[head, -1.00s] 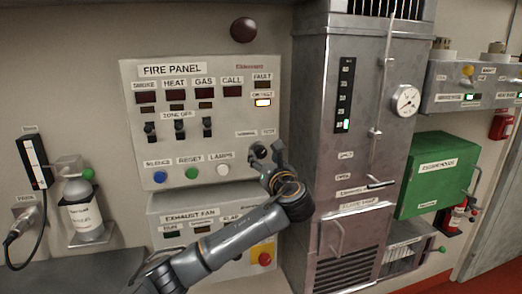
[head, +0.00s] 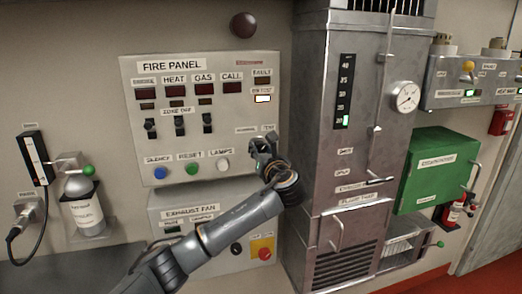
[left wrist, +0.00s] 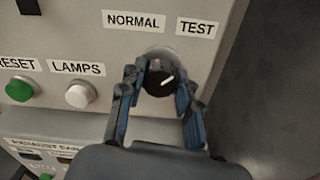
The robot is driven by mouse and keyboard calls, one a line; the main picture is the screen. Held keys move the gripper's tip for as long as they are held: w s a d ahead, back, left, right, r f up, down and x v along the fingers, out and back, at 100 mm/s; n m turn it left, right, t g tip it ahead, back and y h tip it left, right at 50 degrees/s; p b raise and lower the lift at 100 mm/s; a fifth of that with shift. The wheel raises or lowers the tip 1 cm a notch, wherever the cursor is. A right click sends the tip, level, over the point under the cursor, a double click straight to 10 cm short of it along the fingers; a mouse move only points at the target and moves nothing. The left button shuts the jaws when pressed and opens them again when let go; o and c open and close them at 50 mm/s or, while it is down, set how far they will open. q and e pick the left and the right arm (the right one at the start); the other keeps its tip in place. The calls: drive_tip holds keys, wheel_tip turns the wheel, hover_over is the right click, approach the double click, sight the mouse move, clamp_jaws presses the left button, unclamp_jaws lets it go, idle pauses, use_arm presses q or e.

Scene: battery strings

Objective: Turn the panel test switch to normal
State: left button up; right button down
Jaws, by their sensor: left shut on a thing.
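The test switch is a round black knob (left wrist: 160,80) with a white pointer line, seen in the left wrist view. The line slants up and right, toward the TEST label (left wrist: 197,27); the NORMAL label (left wrist: 133,20) is at upper left. The knob sits on the grey fire panel (head: 215,128), at its lower right. My left gripper (head: 264,147) is shut on the knob, with one finger on each side, as the left wrist view also shows (left wrist: 160,88). In the head view the gripper hides the knob. My right gripper is not in view.
A white LAMPS button (left wrist: 80,95) and a green RESET button (left wrist: 20,88) are left of the knob. A tall metal cabinet (head: 350,160) stands close to the right. The exhaust fan panel (head: 160,208) is below. A white light (head: 263,98) is lit above.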

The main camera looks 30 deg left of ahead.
use_arm(q)
drive_tip(key=shift+n, duration=0.3)
drive_tip(key=n, duration=0.2)
drive_tip(key=shift+n, duration=0.4)
drive_tip(key=n, duration=0.4)
drive_tip(key=shift+n, duration=0.3)
drive_tip(key=n+b, duration=0.2)
drive_tip(key=n, duration=0.3)
drive_tip(key=shift+f, duration=0.1)
drive_tip(key=shift+n+b, duration=1.2)
drive_tip(key=shift+n, duration=1.3)
drive_tip(key=o, duration=1.1)
drive_tip(key=shift+o, duration=0.2)
